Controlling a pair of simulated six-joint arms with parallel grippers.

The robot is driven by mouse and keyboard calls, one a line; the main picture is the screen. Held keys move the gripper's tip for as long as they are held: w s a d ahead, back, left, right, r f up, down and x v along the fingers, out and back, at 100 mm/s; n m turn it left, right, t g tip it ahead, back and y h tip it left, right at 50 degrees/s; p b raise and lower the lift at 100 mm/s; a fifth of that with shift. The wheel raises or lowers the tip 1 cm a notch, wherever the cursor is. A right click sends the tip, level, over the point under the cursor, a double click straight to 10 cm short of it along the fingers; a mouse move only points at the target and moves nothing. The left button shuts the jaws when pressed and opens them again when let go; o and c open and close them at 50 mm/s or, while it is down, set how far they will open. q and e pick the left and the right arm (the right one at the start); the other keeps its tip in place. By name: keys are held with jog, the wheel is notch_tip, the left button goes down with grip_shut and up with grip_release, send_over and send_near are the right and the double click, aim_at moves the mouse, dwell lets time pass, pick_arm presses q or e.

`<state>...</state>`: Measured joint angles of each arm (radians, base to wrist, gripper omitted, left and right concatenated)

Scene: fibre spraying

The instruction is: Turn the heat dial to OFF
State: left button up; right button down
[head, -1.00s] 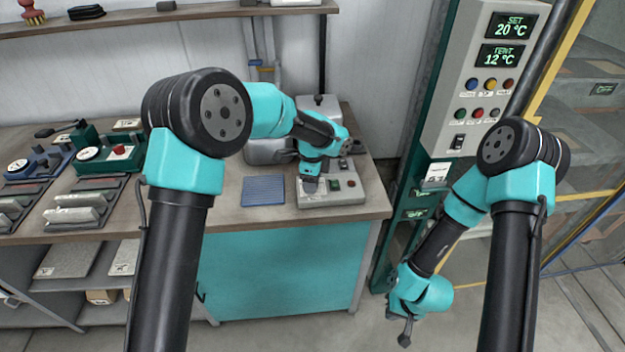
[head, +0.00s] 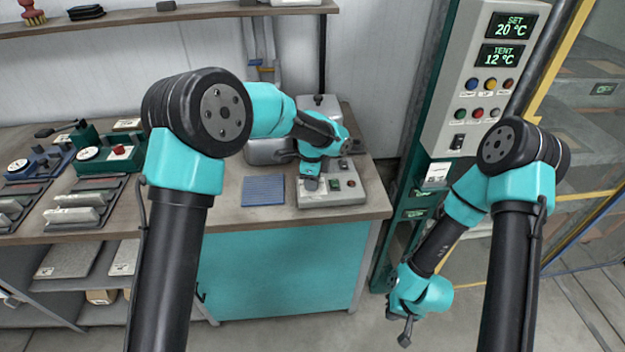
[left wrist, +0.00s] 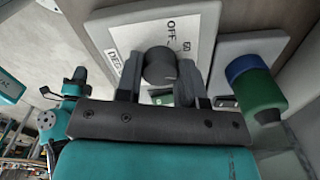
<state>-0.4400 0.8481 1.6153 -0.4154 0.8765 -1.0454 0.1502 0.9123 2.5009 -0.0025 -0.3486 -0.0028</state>
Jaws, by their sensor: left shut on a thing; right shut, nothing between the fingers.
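The heat dial (left wrist: 159,68) is a dark round knob on a pale plate (left wrist: 105,28) printed with OFF, 60 and DEG. My left gripper (left wrist: 160,85) is shut on the dial, with one finger on each side of it. The dial's pointer mark cannot be made out. In the head view my left gripper (head: 310,184) is over the left part of the grey control box (head: 335,201) and hides the dial. My right gripper (head: 405,338) is shut and empty, hanging low in front of the green column.
The box's green and red buttons (head: 351,184) are just right of my left gripper. A blue ribbed mat (head: 263,190) lies left of the box. A blue and green cylinder (left wrist: 254,88) is close to the right finger in the wrist view. A tall control panel (head: 482,85) stands right.

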pick_arm(q)
jog(key=shift+n, duration=0.3)
jog(key=n, duration=0.7)
jog(key=shift+n, duration=0.4)
jog(key=n, duration=0.3)
jog(key=shift+n, duration=2.2)
jog(key=o, duration=0.9)
notch_tip(320, 180, up, 18)
jog(key=shift+f, duration=0.25)
